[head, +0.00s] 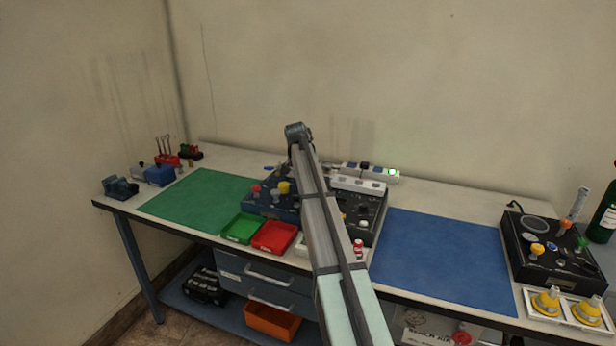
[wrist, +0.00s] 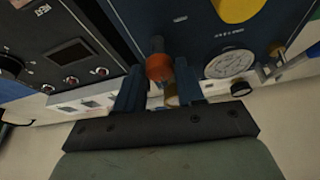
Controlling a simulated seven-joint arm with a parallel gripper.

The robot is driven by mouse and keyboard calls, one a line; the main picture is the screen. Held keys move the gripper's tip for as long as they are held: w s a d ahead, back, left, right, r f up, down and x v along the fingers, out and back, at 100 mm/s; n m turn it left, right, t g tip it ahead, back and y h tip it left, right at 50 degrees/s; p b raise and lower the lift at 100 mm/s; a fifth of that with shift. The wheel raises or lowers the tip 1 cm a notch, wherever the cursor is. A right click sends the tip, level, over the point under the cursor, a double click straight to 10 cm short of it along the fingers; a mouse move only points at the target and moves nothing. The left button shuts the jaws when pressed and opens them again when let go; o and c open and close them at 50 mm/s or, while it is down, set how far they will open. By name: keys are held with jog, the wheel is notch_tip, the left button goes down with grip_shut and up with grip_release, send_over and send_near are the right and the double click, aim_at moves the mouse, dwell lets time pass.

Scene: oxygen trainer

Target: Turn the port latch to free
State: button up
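The trainer is a dark blue unit (head: 262,204) in the middle of the bench in the head view, with red and yellow knobs on top. In the wrist view its panel (wrist: 215,35) shows a round white gauge (wrist: 230,64) and part of a yellow knob (wrist: 237,8). An orange-red knob (wrist: 160,68) on a short stem shows between the fingers of my gripper (wrist: 159,76). The fingers stand apart, one on each side of it; I cannot tell whether they touch it. I cannot make out which part is the port latch. My arm hides the gripper in the head view.
A black panel unit (head: 368,206) adjoins on the right, with a white power strip (head: 357,184) behind. Green (head: 243,228) and red (head: 274,237) trays stand in front. The green mat (head: 196,200) and blue mat (head: 440,258) are clear. Another black device (head: 545,262) stands far right.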

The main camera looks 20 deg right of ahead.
jog(key=c, duration=0.6)
jog(key=shift+c, duration=0.2)
jog(key=shift+n, duration=0.3)
jog(key=n+y, duration=0.1)
jog(key=n, duration=0.1)
jog(key=shift+s+n+t, duration=0.15)
jog(key=shift+n+t, duration=0.15)
jog(key=shift+t, duration=0.1)
jog(key=n+y, duration=0.1)
jog(key=n, duration=0.3)
jog(key=shift+d+t, duration=0.2)
jog(key=shift+t, duration=0.2)
jog(key=n+y, duration=0.2)
jog(key=n, duration=0.2)
jog(key=shift+d+n, duration=0.1)
jog(key=shift+n, duration=0.3)
jog(key=shift+n+y, duration=0.6)
jog(key=shift+n, duration=0.9)
